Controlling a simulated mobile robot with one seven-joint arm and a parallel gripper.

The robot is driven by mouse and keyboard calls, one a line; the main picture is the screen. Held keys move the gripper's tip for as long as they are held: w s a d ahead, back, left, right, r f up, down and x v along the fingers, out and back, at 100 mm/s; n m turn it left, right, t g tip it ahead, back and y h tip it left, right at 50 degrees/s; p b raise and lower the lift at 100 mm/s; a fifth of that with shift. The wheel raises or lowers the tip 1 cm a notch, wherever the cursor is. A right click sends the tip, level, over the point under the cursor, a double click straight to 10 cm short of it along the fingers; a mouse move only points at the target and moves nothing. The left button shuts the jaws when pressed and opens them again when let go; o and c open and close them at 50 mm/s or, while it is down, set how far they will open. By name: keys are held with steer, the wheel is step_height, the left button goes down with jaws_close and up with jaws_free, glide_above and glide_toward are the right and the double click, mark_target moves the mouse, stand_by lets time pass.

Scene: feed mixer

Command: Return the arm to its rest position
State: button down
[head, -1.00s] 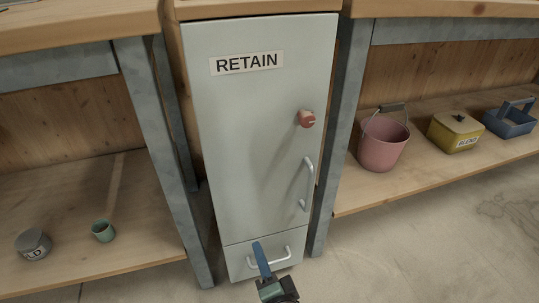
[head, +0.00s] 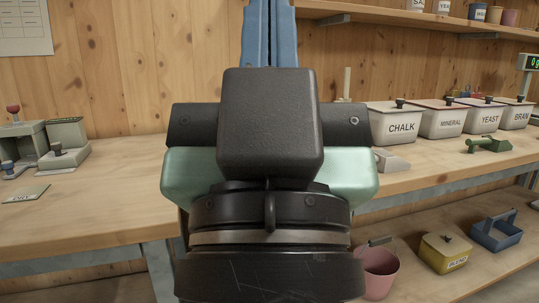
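My gripper (head: 269,35) fills the middle of the head view, close to the camera. Its dark wrist and pale green sides show, and its two blue fingers point upward. The fingers lie side by side with only a thin line between them, so it looks shut, with nothing seen between them. The fingertips run past the top edge of the picture. The arm below the wrist is out of sight, and the RETAIN cabinet is not visible.
A wooden bench (head: 95,215) runs behind my gripper, with small devices (head: 60,145) at left. White bins (head: 398,122) and a green scoop-like tool (head: 488,145) stand at right. Below are a pink bucket (head: 378,275), a yellow box (head: 445,253) and a blue carrier (head: 495,230).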

step_height(320, 180, up, 38)
steer(key=p, duration=3.6)
steer(key=shift+r+p, duration=0.15)
steer(key=shift+p, duration=0.25)
